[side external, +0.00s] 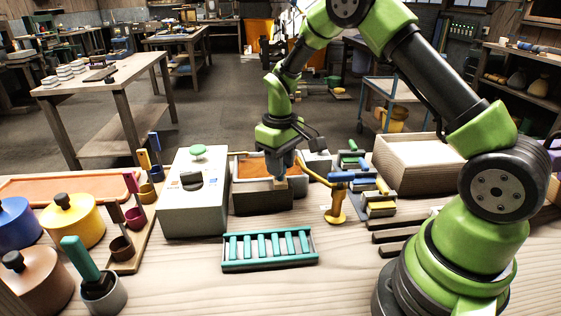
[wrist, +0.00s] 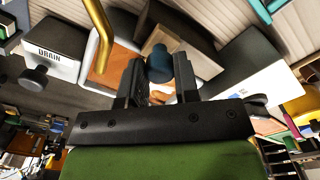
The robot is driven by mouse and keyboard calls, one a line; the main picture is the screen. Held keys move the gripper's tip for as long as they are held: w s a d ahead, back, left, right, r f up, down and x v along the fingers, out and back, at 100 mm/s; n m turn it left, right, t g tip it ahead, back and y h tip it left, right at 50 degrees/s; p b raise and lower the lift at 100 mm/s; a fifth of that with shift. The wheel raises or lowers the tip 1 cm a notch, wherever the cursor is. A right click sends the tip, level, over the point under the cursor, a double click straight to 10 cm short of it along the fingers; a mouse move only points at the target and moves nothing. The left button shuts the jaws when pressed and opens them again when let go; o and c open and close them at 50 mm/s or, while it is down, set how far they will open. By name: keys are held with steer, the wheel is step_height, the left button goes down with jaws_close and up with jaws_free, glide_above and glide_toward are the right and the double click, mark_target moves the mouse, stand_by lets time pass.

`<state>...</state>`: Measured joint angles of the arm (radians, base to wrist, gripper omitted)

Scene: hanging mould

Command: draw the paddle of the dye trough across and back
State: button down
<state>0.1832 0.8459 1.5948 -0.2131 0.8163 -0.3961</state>
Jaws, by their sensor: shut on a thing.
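The dye trough (side external: 262,203) is a dark grey box with orange dye inside, standing behind the teal rack in the side view. It also shows in the wrist view, with an orange surface (wrist: 122,62). My gripper (side external: 284,172) points down over the trough's right part. In the wrist view, my gripper (wrist: 158,72) has its two dark fingers on either side of the paddle's dark blue knob (wrist: 159,60) and is shut on it. The paddle's lower part is mostly hidden by the fingers.
A yellow spout (side external: 312,174) with a blue handle stands close to the trough's right. A white box (side external: 190,215) with a dark knob stands at left. A teal slatted rack (side external: 268,262) lies in front. A box marked DRAIN (wrist: 55,48) shows in the wrist view.

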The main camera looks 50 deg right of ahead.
steer(key=w+a, duration=0.6)
steer(key=shift+w+a, duration=0.3)
steer(key=shift+w, duration=0.1)
steer(key=c, duration=0.8)
jaws_free()
steer(key=shift+a, duration=0.1)
steer(key=shift+c, duration=0.2)
step_height(320, 180, up, 10)
steer(key=shift+s+r, duration=0.1)
